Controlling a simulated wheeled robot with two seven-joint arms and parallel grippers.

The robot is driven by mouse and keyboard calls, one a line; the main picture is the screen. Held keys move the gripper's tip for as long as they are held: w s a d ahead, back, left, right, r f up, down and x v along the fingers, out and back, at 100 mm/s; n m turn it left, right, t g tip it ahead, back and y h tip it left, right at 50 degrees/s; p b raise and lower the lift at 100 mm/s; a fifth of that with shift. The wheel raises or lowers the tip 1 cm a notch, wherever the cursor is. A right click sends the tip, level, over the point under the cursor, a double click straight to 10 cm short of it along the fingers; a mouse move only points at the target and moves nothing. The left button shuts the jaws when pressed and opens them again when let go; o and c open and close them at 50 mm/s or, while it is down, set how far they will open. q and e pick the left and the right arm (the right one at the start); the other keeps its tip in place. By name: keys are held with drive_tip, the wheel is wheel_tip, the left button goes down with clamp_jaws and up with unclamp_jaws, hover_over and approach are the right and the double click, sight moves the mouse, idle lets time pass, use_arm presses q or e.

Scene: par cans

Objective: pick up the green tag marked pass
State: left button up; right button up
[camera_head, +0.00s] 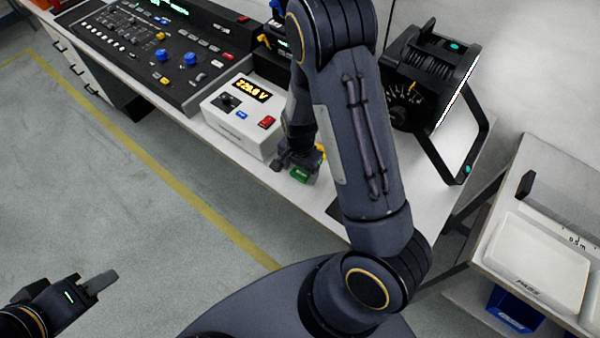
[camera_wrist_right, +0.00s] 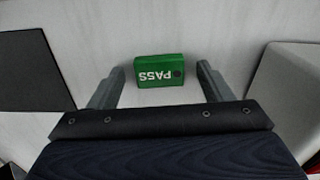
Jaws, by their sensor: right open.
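The green tag marked PASS (camera_wrist_right: 158,70) lies on the white bench top in the right wrist view, its lettering upside down there. It also shows as a small green patch in the head view (camera_head: 300,175), beside my right gripper. My right gripper (camera_wrist_right: 160,82) is open, with one finger on each side of the tag; the tag sits at and just beyond the fingertips. I cannot tell whether the fingers touch it. In the head view my right gripper (camera_head: 297,162) is partly hidden by my arm. My left gripper (camera_head: 100,283) is out over the floor at lower left; its opening is unclear.
A white power box (camera_head: 243,113) with a lit display stands left of my right gripper. A mixing console (camera_head: 160,50) is further left. A black stage lamp (camera_head: 428,80) stands right of my arm. A white tray marked PASS (camera_head: 535,262) sits on the right-hand table.

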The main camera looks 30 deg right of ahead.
drive_tip(key=shift+c, duration=0.2)
drive_tip(key=c, duration=1)
